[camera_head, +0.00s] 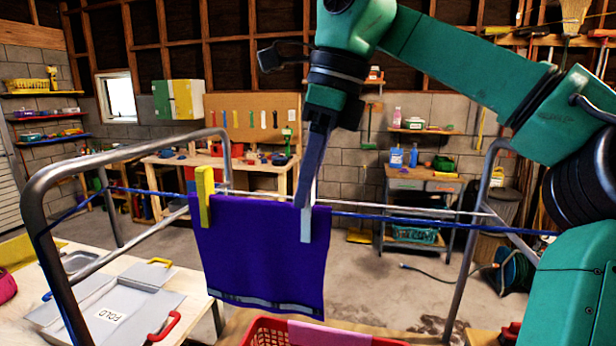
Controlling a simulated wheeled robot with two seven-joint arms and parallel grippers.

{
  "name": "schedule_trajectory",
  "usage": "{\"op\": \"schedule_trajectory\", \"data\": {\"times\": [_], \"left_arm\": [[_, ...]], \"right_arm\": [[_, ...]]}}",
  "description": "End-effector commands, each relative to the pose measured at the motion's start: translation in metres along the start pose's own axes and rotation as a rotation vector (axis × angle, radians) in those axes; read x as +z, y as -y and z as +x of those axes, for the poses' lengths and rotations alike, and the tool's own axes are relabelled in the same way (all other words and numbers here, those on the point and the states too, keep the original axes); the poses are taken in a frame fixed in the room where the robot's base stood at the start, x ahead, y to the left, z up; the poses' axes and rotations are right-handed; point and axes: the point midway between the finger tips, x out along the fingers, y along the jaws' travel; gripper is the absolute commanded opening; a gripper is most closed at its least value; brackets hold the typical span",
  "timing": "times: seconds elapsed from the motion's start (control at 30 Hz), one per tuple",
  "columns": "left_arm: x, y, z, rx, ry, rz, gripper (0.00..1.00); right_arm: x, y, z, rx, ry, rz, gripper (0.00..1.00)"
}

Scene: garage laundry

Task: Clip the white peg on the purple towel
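The purple towel (258,255) hangs over the blue line of a metal drying rack, with a yellow peg (205,197) on its top left corner. The white peg (306,228) stands upright at the towel's top right, its lower part in front of the cloth. My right gripper (303,200) points down at the white peg, and its dark finger covers part of the peg's upper half. The fingers show edge-on, so I cannot tell whether they grip it or whether the peg's jaws pinch the towel. My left gripper is out of view.
The rack's tubular frame (135,152) rises at left and right. A red basket (262,331) with pink cloth is below the towel. A folding board (112,300) lies on the table at left. A workbench (165,162) and drawer cabinet (405,183) stand behind, across open floor.

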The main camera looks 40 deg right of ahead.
Motion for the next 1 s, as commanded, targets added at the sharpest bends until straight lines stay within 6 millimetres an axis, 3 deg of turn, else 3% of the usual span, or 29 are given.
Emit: {"op": "schedule_trajectory", "data": {"times": [0.03,0.07,0.1,0.47,0.57,0.7,0.8,0.9,1.0], "left_arm": [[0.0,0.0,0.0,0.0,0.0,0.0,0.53],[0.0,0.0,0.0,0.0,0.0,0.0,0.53],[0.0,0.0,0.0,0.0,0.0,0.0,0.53],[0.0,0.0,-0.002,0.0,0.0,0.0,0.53],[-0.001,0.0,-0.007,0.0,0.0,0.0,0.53],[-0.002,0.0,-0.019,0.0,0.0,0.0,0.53],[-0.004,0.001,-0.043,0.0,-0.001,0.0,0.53],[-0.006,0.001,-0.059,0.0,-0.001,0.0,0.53],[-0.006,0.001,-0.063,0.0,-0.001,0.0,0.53]], "right_arm": [[0.0,0.0,0.0,0.001,-0.001,0.001,0.45],[0.0,0.0,0.0,0.001,-0.001,0.001,0.56],[0.0,0.0,0.0,0.0,-0.001,0.0,0.61],[0.001,0.001,-0.008,-0.001,0.003,0.001,0.61],[0.002,0.001,-0.028,-0.003,0.003,0.003,0.61],[0.002,0.001,-0.069,-0.003,0.003,0.003,0.61],[0.003,0.001,-0.102,-0.003,0.001,0.003,0.61],[0.002,0.001,-0.118,0.0,0.0,0.001,0.61],[0.001,0.001,-0.123,0.001,0.0,0.0,0.61]]}}
